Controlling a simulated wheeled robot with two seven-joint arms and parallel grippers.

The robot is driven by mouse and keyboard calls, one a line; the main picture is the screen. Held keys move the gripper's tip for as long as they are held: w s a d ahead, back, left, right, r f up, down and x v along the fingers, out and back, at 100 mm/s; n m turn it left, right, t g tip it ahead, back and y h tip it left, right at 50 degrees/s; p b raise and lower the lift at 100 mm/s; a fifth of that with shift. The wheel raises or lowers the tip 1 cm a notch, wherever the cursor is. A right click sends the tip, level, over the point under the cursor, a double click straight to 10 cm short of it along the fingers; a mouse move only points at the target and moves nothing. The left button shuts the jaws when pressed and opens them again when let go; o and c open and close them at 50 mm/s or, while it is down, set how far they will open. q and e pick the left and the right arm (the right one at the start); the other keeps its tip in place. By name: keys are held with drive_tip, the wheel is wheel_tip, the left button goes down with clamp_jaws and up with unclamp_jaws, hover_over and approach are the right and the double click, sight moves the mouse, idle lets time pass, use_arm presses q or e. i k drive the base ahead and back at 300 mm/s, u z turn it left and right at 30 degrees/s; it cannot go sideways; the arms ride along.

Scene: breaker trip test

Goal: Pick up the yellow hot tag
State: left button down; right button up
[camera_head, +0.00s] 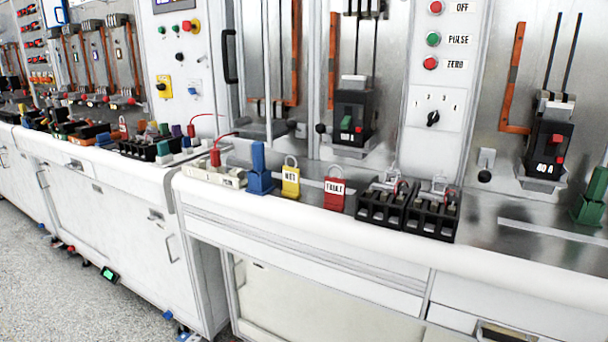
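The yellow hot tag (290,181) is a small yellow padlock-shaped tag with a white label reading HOT and a grey shackle on top. It stands upright on the metal bench top near its front edge. A blue block (259,172) stands close on its left, and a red tag (334,192) with a white label stands to its right with a gap between. Neither of my grippers is in the camera_head view.
Black open holders (430,212) sit right of the red tag. A white strip with a red plug (215,158) is at the left. Breakers (352,115) and (548,140) hang on the panel behind. The bench's white front edge (400,250) is clear.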

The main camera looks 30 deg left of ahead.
sight(291, 177)
drive_tip(key=u, duration=0.5)
drive_tip(key=i, duration=0.55)
drive_tip(key=u, duration=0.15)
